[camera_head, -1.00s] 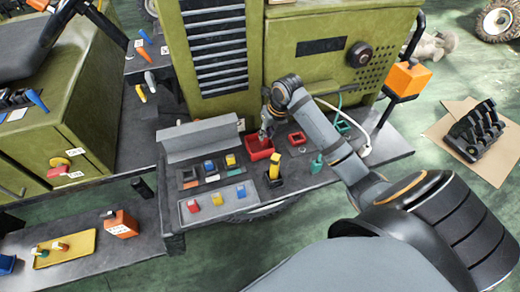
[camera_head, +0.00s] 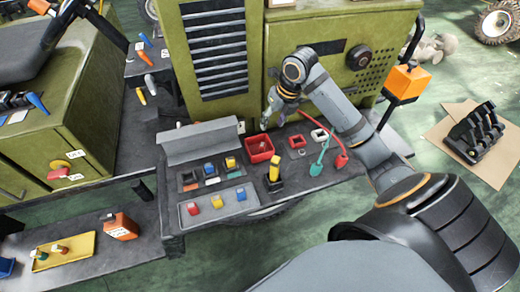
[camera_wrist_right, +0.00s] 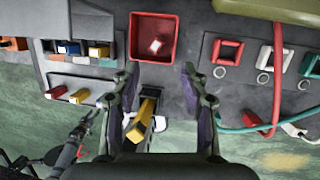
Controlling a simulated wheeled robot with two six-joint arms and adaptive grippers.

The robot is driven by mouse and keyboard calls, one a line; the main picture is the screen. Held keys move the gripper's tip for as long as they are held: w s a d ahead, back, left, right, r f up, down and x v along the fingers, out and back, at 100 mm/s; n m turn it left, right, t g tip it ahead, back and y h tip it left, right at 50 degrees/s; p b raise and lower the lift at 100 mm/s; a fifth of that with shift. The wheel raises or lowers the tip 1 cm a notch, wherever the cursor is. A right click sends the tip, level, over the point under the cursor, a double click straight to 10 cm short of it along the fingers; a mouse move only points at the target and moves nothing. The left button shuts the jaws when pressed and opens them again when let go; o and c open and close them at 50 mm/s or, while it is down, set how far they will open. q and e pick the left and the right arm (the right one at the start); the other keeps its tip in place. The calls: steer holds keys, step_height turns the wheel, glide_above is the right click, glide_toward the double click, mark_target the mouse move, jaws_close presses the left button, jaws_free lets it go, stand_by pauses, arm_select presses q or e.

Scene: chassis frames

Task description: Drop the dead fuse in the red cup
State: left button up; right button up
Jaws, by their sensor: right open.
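The red cup (camera_head: 260,148) is a square, open-topped red bin on the dark bench, below the green cabinet. In the right wrist view the red cup (camera_wrist_right: 137,50) holds a small pale piece with a reddish mark, the likely fuse (camera_wrist_right: 156,45), lying on its floor. My right gripper (camera_head: 272,110) is above and slightly behind the cup. My left gripper is not in view.
A grey tray (camera_head: 212,217) holds red, yellow and blue fuses, with a row of sockets (camera_head: 190,178) behind it. A yellow-handled tool (camera_head: 274,172) stands upright in front of the cup. Red and green cables (camera_head: 340,158) and square frames lie right of the cup.

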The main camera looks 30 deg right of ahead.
steer(key=v, duration=0.3)
steer(key=shift+r, duration=0.15)
stand_by(0.5)
